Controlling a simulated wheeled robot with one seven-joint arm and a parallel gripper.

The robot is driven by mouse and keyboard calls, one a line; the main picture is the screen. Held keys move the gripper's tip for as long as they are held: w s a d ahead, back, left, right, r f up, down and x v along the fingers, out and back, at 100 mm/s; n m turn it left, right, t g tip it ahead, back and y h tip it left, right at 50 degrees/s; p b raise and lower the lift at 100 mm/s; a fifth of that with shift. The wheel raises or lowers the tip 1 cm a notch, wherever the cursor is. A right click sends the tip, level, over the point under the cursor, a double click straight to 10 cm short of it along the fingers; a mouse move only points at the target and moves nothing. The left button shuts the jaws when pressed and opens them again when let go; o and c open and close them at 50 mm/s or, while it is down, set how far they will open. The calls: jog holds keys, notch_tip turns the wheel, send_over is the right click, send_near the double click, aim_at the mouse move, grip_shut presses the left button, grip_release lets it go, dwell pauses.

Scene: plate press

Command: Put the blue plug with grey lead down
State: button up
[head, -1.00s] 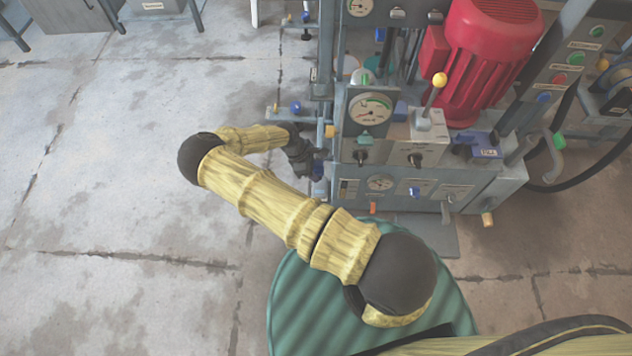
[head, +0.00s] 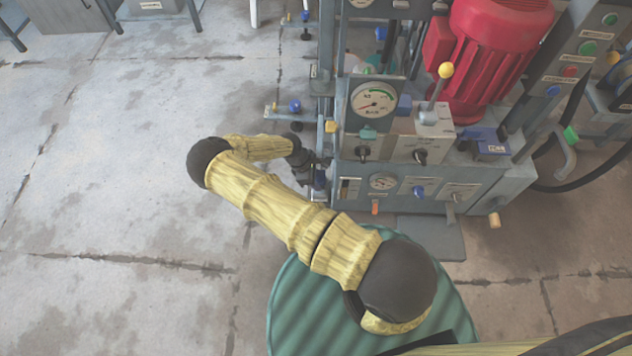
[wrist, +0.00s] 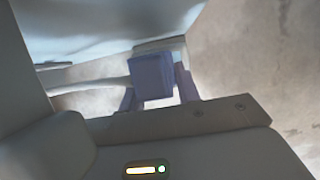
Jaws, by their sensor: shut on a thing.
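The blue plug (wrist: 152,75) shows in the middle of the wrist view, between the fingers of my gripper (wrist: 157,90). My gripper is shut on it. The grey lead (wrist: 88,86) runs from the plug to the left of the wrist view. In the head view my gripper (head: 318,180) is low at the left side of the press machine (head: 430,185), and the plug cannot be made out clearly there. Whether the plug touches any surface is hidden.
A red motor (head: 495,70) and a lever with a yellow knob (head: 445,72) stand on the machine. A small ledge with a blue knob (head: 295,105) juts from its left side. The concrete floor (head: 110,180) at left is clear.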

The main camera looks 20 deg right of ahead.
jog(key=o, duration=1.1)
jog(key=shift+r, duration=0.1)
jog(key=p+v, duration=0.5)
jog(key=v, duration=0.6)
jog(key=shift+a+r, duration=0.1)
jog(key=shift+r, duration=0.3)
